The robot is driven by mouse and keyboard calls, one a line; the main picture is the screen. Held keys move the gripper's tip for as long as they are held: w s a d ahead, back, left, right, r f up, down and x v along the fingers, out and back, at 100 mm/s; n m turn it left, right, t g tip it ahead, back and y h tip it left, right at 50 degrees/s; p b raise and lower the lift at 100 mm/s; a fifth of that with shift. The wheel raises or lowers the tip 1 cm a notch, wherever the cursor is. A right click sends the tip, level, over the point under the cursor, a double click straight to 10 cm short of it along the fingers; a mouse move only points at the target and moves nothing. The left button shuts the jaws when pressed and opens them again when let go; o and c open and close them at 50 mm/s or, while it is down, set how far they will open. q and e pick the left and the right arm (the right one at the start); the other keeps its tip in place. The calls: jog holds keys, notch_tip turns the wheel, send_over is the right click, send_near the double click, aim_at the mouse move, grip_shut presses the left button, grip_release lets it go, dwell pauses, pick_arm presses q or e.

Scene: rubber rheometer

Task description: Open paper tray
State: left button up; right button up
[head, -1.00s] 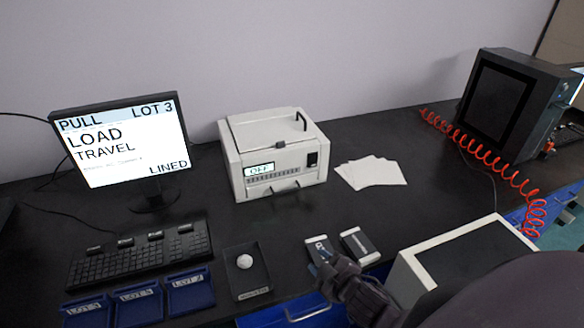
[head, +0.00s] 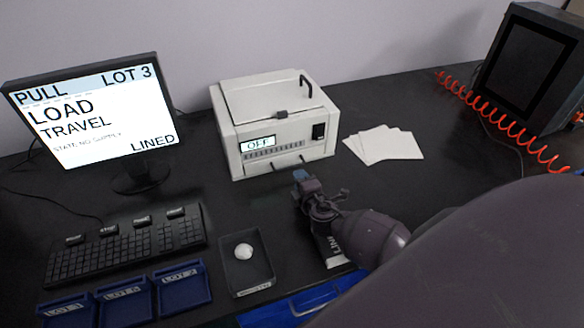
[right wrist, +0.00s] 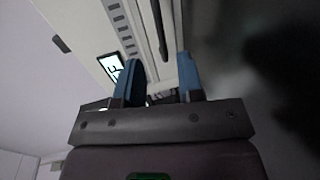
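The white printer-like machine (head: 272,122) stands on the black bench in the head view, its display reading OFF. A dark handle (head: 288,164) is low on its front face, at the paper tray, which appears shut. My right gripper (head: 301,176) is just in front of and below that handle. In the right wrist view its two blue fingertips (right wrist: 158,75) are apart with the machine's front (right wrist: 130,30) and a dark bar beyond them. I cannot tell whether they touch it. My left gripper is not in view.
White paper sheets (head: 384,144) lie right of the machine. A monitor (head: 95,108), keyboard (head: 125,245), blue lot trays (head: 184,289) and a black tray (head: 247,264) with a white ball are to the left. A labelled box (head: 330,245) lies partly behind my right arm. A red coiled hose (head: 490,115) is at right.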

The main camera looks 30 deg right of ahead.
jog(key=x, duration=0.7)
jog(key=shift+w+f+b, duration=0.1)
jog(key=shift+w+b, duration=0.1)
jog(key=shift+b, duration=0.1)
jog(key=shift+c, duration=0.3)
grip_shut()
jog(key=shift+s, duration=0.1)
